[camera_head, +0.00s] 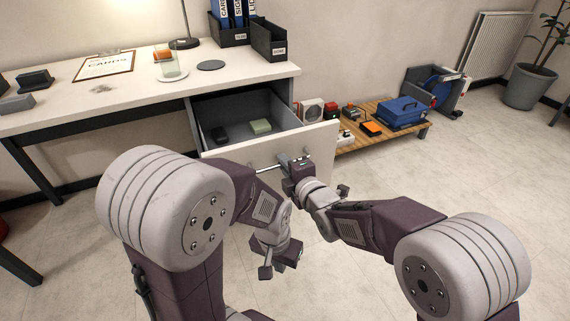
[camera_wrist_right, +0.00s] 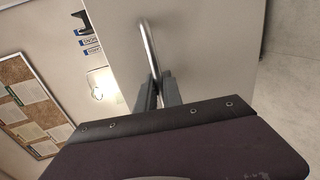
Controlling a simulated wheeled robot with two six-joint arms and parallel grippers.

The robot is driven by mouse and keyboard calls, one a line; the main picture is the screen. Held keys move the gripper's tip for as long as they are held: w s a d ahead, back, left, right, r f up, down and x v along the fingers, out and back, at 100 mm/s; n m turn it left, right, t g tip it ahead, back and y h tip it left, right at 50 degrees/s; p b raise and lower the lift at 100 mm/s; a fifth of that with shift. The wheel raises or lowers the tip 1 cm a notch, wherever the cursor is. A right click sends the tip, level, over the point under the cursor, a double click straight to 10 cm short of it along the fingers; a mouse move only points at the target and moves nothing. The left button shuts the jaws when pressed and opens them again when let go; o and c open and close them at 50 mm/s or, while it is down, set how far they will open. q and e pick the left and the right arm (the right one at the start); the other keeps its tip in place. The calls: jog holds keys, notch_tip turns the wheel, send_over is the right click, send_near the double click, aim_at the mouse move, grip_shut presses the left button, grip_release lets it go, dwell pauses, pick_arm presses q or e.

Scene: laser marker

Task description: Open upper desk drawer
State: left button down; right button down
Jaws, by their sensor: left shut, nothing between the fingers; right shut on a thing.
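The upper desk drawer (camera_head: 225,153) stands pulled out from the white desk (camera_head: 130,100), its inside visible from above. A dark item (camera_head: 219,134) and a pale green item (camera_head: 261,126) lie in it. My right gripper (camera_head: 283,160) is at the drawer front, shut on the drawer's metal bar handle (camera_head: 265,169). In the right wrist view the fingers (camera_wrist_right: 158,92) close around the handle (camera_wrist_right: 148,45). My left gripper (camera_head: 266,270) is shut and empty, low in front of the drawer, apart from it.
On the desk are a clipboard (camera_head: 106,66), a glass (camera_head: 168,66), a dark round coaster (camera_head: 211,65) and file boxes (camera_head: 269,40). Right of the desk, a low wooden platform (camera_head: 385,138) holds a blue toolbox (camera_head: 401,112) and several small items.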

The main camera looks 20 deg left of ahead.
dwell(0.3)
jog(key=c, duration=1.8)
grip_release()
jog(key=p+v, duration=0.3)
jog(key=v, duration=0.6)
jog(key=shift+s+f+p, duration=0.1)
jog(key=shift+p, duration=0.2)
